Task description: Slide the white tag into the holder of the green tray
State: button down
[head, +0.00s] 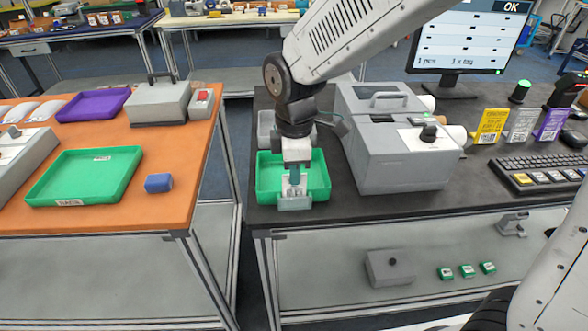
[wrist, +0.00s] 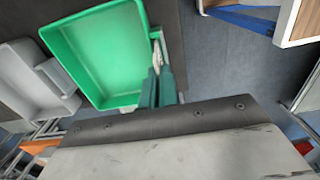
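A green tray (head: 263,180) sits at the front left corner of the black table; it also shows in the wrist view (wrist: 90,55). My gripper (head: 294,180) points down over the tray's front wall. In the wrist view my gripper's dark green fingers (wrist: 158,85) are close together beside the tray's wall. They appear shut on the white tag (head: 293,187), a thin pale piece in the wrist view (wrist: 153,60). The tag is at the holder (head: 295,204) on the tray's front. How deep the tag sits in the holder is hidden.
A grey machine (head: 400,160) stands close to the right of the tray. A grey bin (wrist: 30,75) is behind the tray.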

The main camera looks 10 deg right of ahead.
jog(key=c, duration=1.6)
grip_release()
notch_tip(320, 180, up, 8)
jog(key=shift+f, duration=0.1)
